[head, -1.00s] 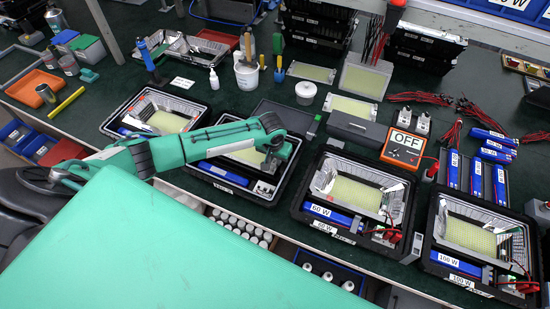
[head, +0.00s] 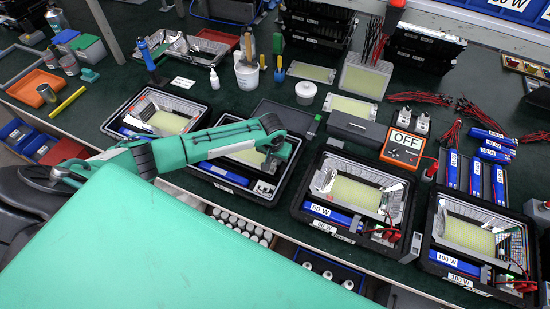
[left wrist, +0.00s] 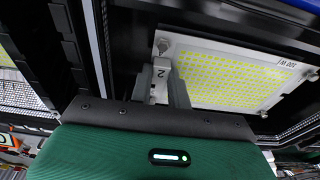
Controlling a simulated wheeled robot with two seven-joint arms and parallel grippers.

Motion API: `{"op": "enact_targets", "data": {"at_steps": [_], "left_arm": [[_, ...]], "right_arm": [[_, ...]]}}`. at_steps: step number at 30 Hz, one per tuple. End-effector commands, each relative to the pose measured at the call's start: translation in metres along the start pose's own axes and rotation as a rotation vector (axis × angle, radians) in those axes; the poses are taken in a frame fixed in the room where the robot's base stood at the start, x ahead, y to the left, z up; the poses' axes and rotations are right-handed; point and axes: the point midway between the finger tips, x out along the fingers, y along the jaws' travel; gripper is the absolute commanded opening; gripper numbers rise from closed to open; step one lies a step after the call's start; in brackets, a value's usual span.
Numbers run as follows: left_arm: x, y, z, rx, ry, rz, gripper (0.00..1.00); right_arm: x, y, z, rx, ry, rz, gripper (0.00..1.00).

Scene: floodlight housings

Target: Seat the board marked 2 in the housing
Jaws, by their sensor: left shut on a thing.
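My left gripper (left wrist: 168,88) is shut on the white edge of the board marked 2 (left wrist: 225,82), next to the printed 2. The board has a yellow dotted face and a 200 W print. In the head view my left gripper (head: 274,160) is over the near right part of the second black housing from the left (head: 262,200). The board's yellow face (head: 250,157) shows inside this housing's outline, partly covered by my arm. Whether the board lies flat on the housing floor cannot be told. My right gripper is not in view.
Housings marked 60 W (head: 325,230) and 100 W (head: 440,272) stand to the right, and another housing (head: 150,112) to the left. A meter reading OFF (head: 402,150) and a grey box (head: 357,129) stand behind. Tools and a white bucket (head: 247,75) are farther back.

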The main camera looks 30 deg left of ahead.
Motion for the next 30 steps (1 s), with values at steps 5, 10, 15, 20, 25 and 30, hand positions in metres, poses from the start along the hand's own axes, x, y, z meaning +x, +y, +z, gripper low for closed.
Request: {"op": "enact_targets", "data": {"at_steps": [5, 10, 15, 20, 25, 30], "left_arm": [[0.005, 0.000, 0.001, 0.000, 0.001, 0.000, 0.00], [0.009, 0.001, 0.001, 0.000, 0.001, 0.001, 0.00], [0.013, 0.001, 0.002, 0.001, 0.001, 0.001, 0.00], [0.017, 0.001, 0.003, 0.001, 0.000, 0.001, 0.00], [0.022, 0.000, 0.003, 0.000, 0.000, 0.000, 0.00], [0.021, 0.000, 0.003, 0.000, 0.000, 0.000, 0.43]], "right_arm": [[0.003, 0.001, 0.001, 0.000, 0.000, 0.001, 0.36], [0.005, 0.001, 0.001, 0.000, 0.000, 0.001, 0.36], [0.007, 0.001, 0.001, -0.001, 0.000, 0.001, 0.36], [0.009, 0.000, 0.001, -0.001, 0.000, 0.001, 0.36], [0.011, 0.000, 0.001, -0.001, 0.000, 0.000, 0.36], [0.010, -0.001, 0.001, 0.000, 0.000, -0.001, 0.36]]}}
